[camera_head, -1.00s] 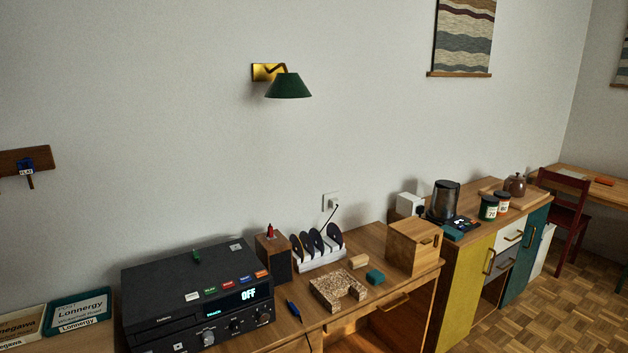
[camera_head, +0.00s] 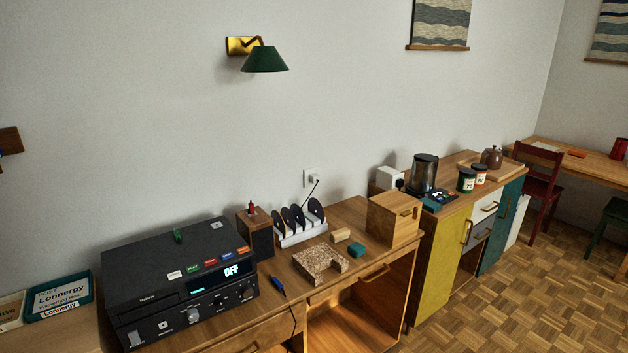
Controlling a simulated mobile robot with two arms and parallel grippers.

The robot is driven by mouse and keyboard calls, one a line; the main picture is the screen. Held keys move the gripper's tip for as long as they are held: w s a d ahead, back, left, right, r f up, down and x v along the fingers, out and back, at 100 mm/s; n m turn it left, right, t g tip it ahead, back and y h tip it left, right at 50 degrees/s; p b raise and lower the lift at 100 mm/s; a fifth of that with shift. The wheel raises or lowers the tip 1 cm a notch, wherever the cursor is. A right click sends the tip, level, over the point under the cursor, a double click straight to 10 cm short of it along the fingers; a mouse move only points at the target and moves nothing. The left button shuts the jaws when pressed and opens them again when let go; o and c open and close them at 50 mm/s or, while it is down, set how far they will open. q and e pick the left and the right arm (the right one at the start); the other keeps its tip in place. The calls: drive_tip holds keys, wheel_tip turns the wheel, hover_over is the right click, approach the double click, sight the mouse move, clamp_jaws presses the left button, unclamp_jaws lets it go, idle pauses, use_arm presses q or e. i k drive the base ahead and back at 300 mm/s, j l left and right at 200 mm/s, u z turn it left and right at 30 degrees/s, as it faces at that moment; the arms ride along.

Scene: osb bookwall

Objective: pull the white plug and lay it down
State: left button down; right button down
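A small white plug (camera_head: 315,180) sits in a white wall socket (camera_head: 307,179) just above the back of the wooden desk. A dark cord runs down from the plug behind the rack of black discs, where its lower part is hidden. Neither of my grippers shows in the head view.
The desk (camera_head: 345,218) holds a black deck (camera_head: 150,272) reading OFF, a disc rack (camera_head: 300,238), a speckled block (camera_head: 319,262), a blue screwdriver (camera_head: 278,286) and a wooden box (camera_head: 393,217). A kettle (camera_head: 423,174) stands on the cabinet to the right. Parquet floor is clear at lower right.

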sight(315, 178)
drive_tip(key=i+l+u, duration=0.1)
drive_tip(key=i+l, duration=0.2)
drive_tip(key=i, duration=0.2)
drive_tip(key=i+l+u, duration=0.1)
drive_tip(key=i+l, duration=0.2)
drive_tip(key=i, duration=0.2)
drive_tip(key=i+l+u, duration=0.1)
drive_tip(key=i+l, duration=0.3)
drive_tip(key=i, duration=0.1)
